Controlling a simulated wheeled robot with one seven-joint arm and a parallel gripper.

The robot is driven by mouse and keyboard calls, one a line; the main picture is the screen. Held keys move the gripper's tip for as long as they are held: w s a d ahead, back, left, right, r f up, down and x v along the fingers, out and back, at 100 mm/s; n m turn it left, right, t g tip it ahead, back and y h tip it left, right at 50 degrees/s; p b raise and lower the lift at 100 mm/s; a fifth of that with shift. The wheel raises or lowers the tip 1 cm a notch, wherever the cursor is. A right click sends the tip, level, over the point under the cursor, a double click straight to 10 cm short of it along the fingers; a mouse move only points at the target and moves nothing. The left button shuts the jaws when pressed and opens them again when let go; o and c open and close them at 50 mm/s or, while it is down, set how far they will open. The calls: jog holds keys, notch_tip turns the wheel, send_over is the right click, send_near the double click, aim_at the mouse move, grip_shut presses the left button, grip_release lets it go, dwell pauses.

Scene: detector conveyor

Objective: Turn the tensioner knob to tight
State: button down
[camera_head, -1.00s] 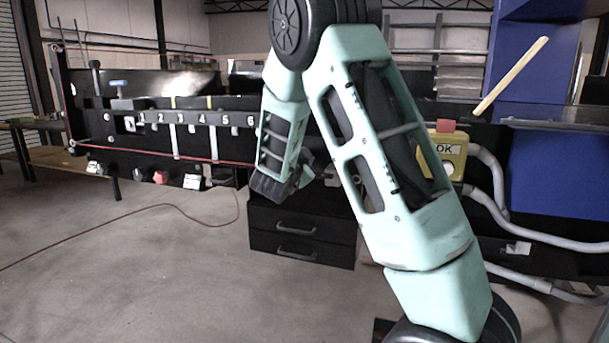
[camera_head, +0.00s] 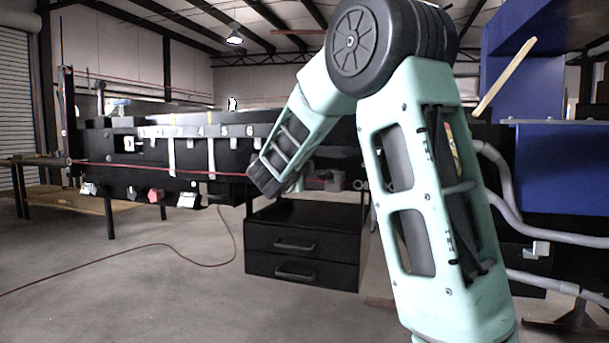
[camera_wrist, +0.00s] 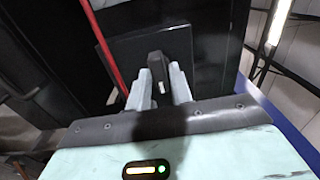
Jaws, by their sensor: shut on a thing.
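In the wrist view, a black knob (camera_wrist: 155,62) with a small white mark stands out from a dark square plate (camera_wrist: 120,52). I take it for the tensioner knob. My gripper (camera_wrist: 161,72) has its two pale fingers on either side of the knob, closed on it. The knob's lower part is hidden between the fingers. In the head view, my forearm reaches to the conveyor's front side above the drawers; the knob and fingertips cannot be made out there. Any loose or tight marking is not readable.
A red cord (camera_wrist: 103,45) runs left of the fingers, and a red line (camera_head: 130,167) runs along the conveyor (camera_head: 105,148) front. A black drawer unit (camera_head: 301,243) stands below. Grey conduits (camera_head: 545,238) are at right. The floor at left is open, with a thin red cable (camera_head: 150,248).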

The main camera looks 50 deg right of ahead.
jog(key=shift+f, duration=0.1)
dwell(0.5)
jog(key=c, duration=1.4)
grip_release()
jog(key=v, duration=1.7)
jog(key=shift+a, duration=0.2)
